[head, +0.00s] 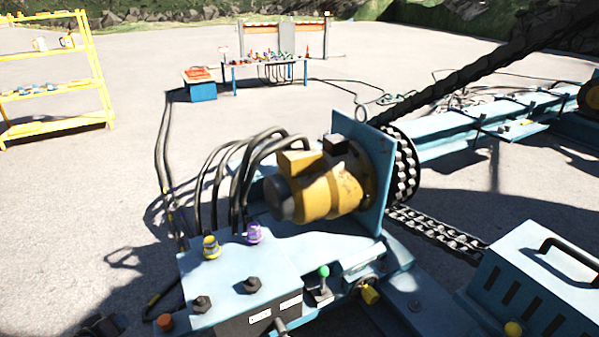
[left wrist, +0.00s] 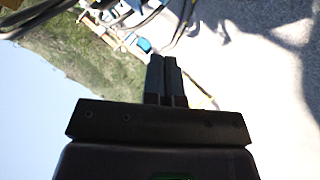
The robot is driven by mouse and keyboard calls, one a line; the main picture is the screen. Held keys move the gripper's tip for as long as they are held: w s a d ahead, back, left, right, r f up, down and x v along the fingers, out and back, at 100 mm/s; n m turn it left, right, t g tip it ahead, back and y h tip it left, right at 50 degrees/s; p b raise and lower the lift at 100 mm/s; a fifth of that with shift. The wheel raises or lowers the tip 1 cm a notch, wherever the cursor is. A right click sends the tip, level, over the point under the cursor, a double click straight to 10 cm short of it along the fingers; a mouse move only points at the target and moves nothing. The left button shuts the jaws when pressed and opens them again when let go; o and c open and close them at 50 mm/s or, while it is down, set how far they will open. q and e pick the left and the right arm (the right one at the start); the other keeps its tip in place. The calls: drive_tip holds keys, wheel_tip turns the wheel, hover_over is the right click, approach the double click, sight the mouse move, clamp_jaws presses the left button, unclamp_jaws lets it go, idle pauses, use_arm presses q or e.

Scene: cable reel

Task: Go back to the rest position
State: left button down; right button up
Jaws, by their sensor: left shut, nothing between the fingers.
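My left gripper (left wrist: 164,60) shows in the left wrist view with its two dark fingers side by side, shut and empty. In the head view a dark part of it (head: 104,325) shows at the bottom left edge, left of the blue machine. The blue machine (head: 225,270) carries a yellow motor (head: 325,190), a yellow connector (head: 211,246), a purple connector (head: 254,232) and a green-knobbed lever (head: 323,280). My right gripper is not in view.
Black hoses (head: 240,180) arch over the machine's back. A ridged blue box (head: 530,285) with a black handle stands at the right. A yellow shelf (head: 55,85) and a blue table (head: 265,66) stand farther back. Open paved ground lies to the left.

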use_arm(q)
drive_tip(key=s+a+r+m+y, duration=0.2)
drive_tip(key=a+r+m+y, duration=0.3)
drive_tip(key=a+r+m, duration=0.65)
drive_tip(key=s+d+f+g+h, duration=0.1)
drive_tip(key=s+d+f, duration=0.3)
drive_tip(key=s+d, duration=0.4)
drive_tip(key=s+d+f+h, duration=0.2)
drive_tip(key=s+d+f, duration=0.2)
drive_tip(key=s+d, duration=0.35)
drive_tip(key=s+d+f+g+h, duration=0.1)
drive_tip(key=s+d+f, duration=0.3)
drive_tip(key=s+d, duration=0.4)
drive_tip(key=s+d+r+n, duration=0.2)
drive_tip(key=s+d+r, duration=0.35)
drive_tip(key=d, duration=0.35)
wheel_tip(320, 180, up, 9)
drive_tip(key=t+p, duration=0.1)
drive_tip(key=p, duration=0.9)
drive_tip(key=shift+w+t, duration=0.25)
drive_tip(key=shift+t, duration=0.15)
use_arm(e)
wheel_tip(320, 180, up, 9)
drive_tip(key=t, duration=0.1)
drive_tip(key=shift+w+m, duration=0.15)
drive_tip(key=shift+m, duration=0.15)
